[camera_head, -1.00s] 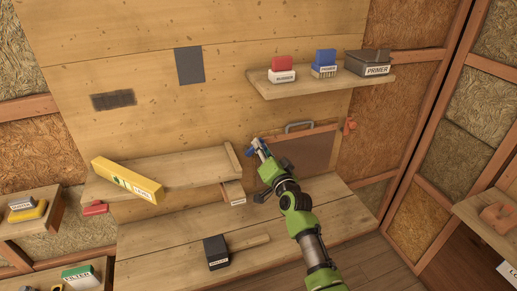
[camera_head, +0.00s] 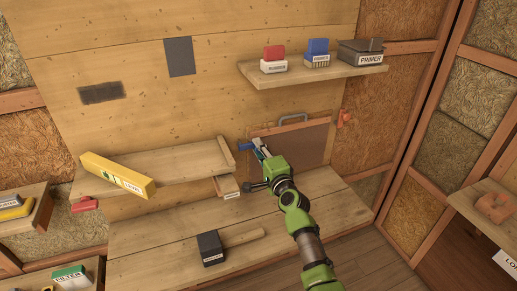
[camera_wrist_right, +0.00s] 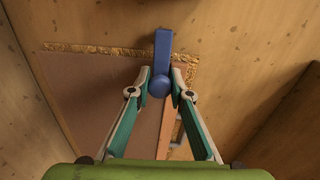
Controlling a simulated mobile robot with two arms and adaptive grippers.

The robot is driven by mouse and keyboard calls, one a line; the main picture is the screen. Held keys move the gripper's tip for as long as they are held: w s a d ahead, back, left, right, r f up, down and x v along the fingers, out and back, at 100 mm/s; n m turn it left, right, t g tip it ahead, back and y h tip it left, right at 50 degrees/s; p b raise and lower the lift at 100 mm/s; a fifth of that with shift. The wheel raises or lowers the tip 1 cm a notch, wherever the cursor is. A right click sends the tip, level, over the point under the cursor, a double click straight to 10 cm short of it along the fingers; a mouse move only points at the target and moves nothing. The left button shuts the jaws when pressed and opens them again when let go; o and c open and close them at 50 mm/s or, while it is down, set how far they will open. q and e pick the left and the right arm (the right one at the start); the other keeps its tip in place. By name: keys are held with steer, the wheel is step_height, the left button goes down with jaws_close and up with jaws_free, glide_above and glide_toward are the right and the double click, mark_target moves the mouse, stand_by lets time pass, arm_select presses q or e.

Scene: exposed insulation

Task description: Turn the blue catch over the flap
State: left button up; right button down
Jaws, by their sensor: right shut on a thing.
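The blue catch (camera_head: 245,147) is at the upper left corner of the brown flap (camera_head: 312,143), and its arm points left in the head view. In the right wrist view the blue catch (camera_wrist_right: 162,50) has a long arm and a round knob. My right gripper (camera_head: 259,150) is at the catch. Its fingertips (camera_wrist_right: 159,93) are on either side of the knob, shut on it, and hide part of it in the head view. The flap also shows in the right wrist view (camera_wrist_right: 105,85), with yellowish insulation along its edge. My left gripper is not in view.
A grey handle (camera_head: 293,118) is at the flap's top edge, and an orange catch (camera_head: 345,118) is on its right. A shelf (camera_head: 150,163) with a yellow level box (camera_head: 115,175) is left of my gripper. A black-headed mallet (camera_head: 210,247) lies on the bench below.

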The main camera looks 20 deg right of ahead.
steer(key=c, duration=1.8)
jaws_free()
steer(key=shift+c, duration=0.2)
steer(key=s, duration=1.2)
steer(key=shift+d, duration=0.2)
steer(key=shift+a+f, duration=0.1)
